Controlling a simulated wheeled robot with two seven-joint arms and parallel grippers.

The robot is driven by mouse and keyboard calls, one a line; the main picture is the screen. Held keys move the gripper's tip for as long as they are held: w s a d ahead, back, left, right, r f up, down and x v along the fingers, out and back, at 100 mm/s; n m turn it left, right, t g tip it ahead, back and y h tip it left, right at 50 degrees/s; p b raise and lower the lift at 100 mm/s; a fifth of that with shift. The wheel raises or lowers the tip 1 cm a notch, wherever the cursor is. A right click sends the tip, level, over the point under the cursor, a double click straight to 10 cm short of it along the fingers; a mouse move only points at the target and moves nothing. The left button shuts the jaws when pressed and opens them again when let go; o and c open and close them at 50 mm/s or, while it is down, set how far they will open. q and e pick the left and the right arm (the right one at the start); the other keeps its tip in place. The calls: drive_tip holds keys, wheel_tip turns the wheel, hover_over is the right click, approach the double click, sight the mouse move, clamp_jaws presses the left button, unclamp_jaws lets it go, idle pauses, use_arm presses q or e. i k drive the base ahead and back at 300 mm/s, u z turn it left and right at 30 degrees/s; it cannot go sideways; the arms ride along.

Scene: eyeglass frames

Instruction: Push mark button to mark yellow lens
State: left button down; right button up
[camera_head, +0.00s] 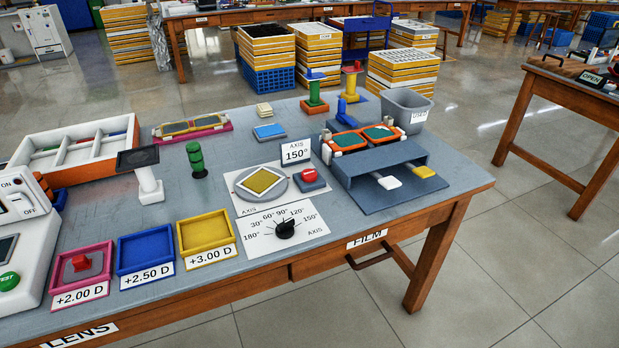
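A square yellow lens (262,182) lies on a round grey disc (283,197), on a white sheet marked AXIS. It sits turned, like a diamond in a pale border. To its right is a red button (308,176) on a small grey-blue base, probably the mark button, though no label on it is readable. In front, a black dial knob (286,229) sits on a white angle scale. Neither of my grippers is in view, and nothing touches the lens or the button.
A grey-blue stand (375,165) holding orange-framed green lenses is close right of the button. Pink (60,285), blue (147,248) and yellow (205,234) diopter trays stand front left. A white post (148,185) and a green post (196,160) rise left of the disc.

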sight(308, 175)
drive_tip(key=k, duration=1.3)
drive_tip(key=z, duration=0.4)
drive_tip(key=i, duration=0.5)
drive_tip(key=z, duration=0.75)
drive_tip(key=i, duration=0.95)
drive_tip(key=u, duration=0.85)
drive_tip(key=i, duration=0.6)
drive_tip(key=u, duration=0.55)
